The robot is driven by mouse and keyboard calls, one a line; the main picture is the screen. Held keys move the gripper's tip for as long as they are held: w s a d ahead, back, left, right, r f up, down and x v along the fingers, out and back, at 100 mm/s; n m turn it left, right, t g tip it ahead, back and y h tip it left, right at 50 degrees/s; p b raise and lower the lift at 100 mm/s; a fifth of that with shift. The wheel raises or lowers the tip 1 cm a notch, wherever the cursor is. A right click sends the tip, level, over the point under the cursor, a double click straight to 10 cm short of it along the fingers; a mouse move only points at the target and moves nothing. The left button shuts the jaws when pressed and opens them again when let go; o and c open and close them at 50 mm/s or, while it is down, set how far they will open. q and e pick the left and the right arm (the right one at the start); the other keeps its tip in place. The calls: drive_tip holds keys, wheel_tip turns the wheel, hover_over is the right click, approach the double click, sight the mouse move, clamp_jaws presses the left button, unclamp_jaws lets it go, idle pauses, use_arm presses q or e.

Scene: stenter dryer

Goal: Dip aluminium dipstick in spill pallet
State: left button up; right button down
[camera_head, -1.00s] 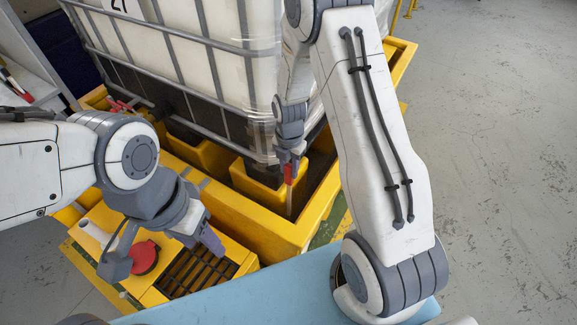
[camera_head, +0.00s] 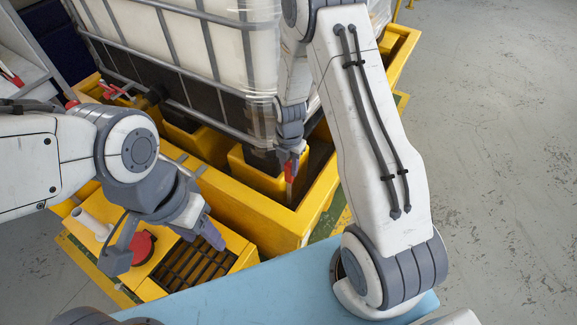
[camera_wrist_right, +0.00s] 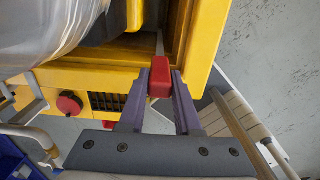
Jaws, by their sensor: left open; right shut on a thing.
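The yellow spill pallet (camera_head: 250,212) stands under a caged white tank. My right gripper (camera_head: 290,163) is over the pallet's near right corner, shut on the red handle of the dipstick (camera_head: 290,171). The thin pale rod points down into the pallet's inside beside a yellow support block; its lower end is hidden behind the pallet's near wall. In the right wrist view the red handle (camera_wrist_right: 160,76) sits between the purple fingers of the gripper (camera_wrist_right: 157,85). My left gripper (camera_head: 164,235) is open and empty above the yellow side unit with the dark grating.
The caged white tank (camera_head: 180,48) rises close beside my right gripper. The yellow side unit (camera_head: 232,243) carries a grating, a red round cap (camera_head: 137,248) and a white pipe stub (camera_head: 92,224). Open grey floor (camera_head: 490,150) lies to the right.

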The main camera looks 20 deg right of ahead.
drive_tip(key=shift+f+b, duration=1.1)
drive_tip(key=shift+f, duration=0.45)
drive_tip(key=shift+r, duration=0.15)
idle(0.6)
wheel_tip(320, 180, up, 36)
drive_tip(key=p, duration=2.9)
wheel_tip(320, 180, up, 26)
hover_over(289, 173)
drive_tip(key=w, duration=0.1)
drive_tip(key=shift+d, duration=0.25)
